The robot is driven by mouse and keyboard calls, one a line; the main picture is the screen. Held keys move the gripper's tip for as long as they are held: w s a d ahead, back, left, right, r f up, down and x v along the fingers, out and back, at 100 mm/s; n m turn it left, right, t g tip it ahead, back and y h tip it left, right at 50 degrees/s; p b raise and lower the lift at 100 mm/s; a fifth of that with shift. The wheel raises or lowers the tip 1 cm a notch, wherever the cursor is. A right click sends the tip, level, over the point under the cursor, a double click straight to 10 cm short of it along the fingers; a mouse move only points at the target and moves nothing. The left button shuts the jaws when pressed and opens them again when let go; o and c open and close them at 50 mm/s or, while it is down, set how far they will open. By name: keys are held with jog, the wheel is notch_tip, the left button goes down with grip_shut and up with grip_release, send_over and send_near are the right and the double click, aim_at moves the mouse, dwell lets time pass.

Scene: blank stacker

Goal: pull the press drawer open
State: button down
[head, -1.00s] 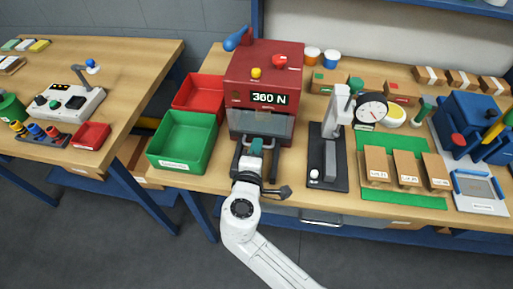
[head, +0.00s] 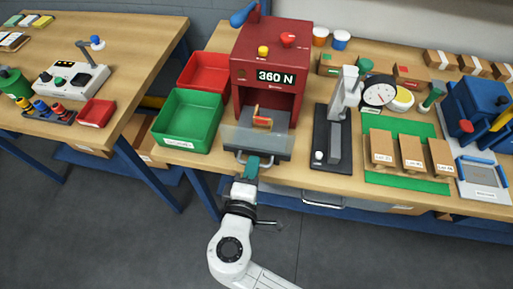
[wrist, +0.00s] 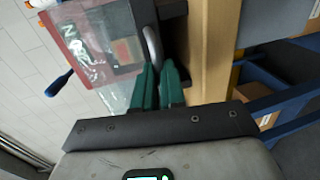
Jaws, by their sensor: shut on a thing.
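The red press (head: 270,50) stands on the workbench and its display reads 360 N. Its grey drawer (head: 258,140) is out toward me past the press front, with a clear guard over its front part. A small orange and tan piece (head: 262,118) sits on the drawer; it also shows through the clear guard in the wrist view (wrist: 127,50). My gripper (head: 248,166) is at the drawer's front, its green fingers shut on the drawer handle (head: 247,155). In the wrist view the fingers (wrist: 158,68) close at the end of the pale curved handle (wrist: 153,44).
Green (head: 188,122) and red (head: 206,72) bins stand left of the press. A black-based stand (head: 333,140) stands close on its right, beside a dial gauge (head: 379,92) and boxes on a green mat (head: 390,180). The floor in front is clear.

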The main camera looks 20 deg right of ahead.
jog(key=shift+s+a, duration=0.1)
jog(key=shift+s, duration=0.05)
jog(key=c, duration=1.2)
grip_release()
jog(key=b+v, duration=0.1)
jog(key=v, duration=0.9)
jog(key=shift+s+a+r+b, duration=0.1)
jog(key=shift+s+a+b, duration=0.1)
jog(key=shift+s+b, duration=0.1)
